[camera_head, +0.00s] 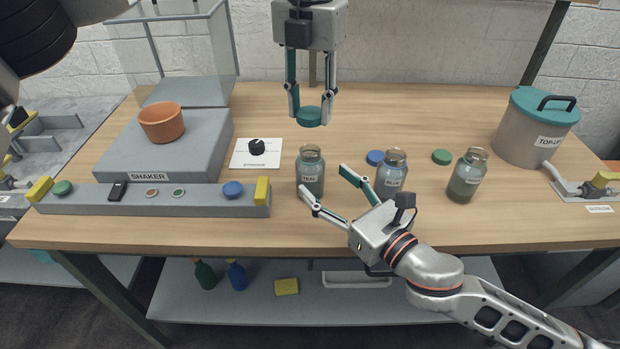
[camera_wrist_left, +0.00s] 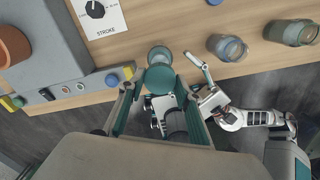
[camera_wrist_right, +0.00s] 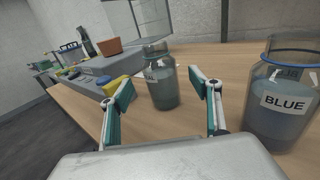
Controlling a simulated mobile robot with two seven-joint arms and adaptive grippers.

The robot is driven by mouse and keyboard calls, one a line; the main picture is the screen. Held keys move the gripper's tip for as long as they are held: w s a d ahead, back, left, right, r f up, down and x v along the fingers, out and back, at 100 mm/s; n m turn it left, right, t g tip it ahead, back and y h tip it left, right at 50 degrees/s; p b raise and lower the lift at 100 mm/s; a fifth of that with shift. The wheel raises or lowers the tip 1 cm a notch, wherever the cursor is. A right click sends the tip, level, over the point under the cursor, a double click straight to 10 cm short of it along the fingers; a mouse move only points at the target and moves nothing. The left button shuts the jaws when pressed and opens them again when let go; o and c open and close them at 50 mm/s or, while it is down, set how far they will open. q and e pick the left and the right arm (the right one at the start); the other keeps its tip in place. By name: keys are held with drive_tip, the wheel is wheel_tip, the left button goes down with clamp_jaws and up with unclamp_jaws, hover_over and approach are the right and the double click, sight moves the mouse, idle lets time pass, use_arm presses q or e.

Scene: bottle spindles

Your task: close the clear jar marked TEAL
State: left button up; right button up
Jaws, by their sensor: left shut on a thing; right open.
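The clear jar marked TEAL (camera_head: 310,178) stands upright and open on the table, with greyish contents; it also shows in the left wrist view (camera_wrist_left: 159,55) and the right wrist view (camera_wrist_right: 162,88). My left gripper (camera_head: 310,112) is shut on a teal lid (camera_head: 308,119) and holds it above the jar, apart from its mouth. The lid also shows in the left wrist view (camera_wrist_left: 159,77). My right gripper (camera_head: 325,182) is open and low, its fingers pointing at the jar. In the right wrist view the jar appears between the fingertips; contact cannot be told.
A jar marked BLUE (camera_head: 391,178) stands just right, and another jar (camera_head: 467,177) beyond it. A blue lid (camera_head: 375,157) and a green lid (camera_head: 441,157) lie behind. A grey shaker (camera_head: 185,140) with a front rail (camera_head: 100,207) is left, a TOP-UP pot (camera_head: 530,135) right.

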drive_tip(key=x, duration=0.6)
drive_tip(key=shift+w+a, duration=0.25)
drive_tip(key=shift+a, duration=0.05)
drive_tip(key=c, duration=1.7)
use_arm(q)
hover_over(310, 150)
drive_tip(key=shift+f, duration=2.5)
use_arm(e)
drive_tip(key=shift+c, duration=0.2)
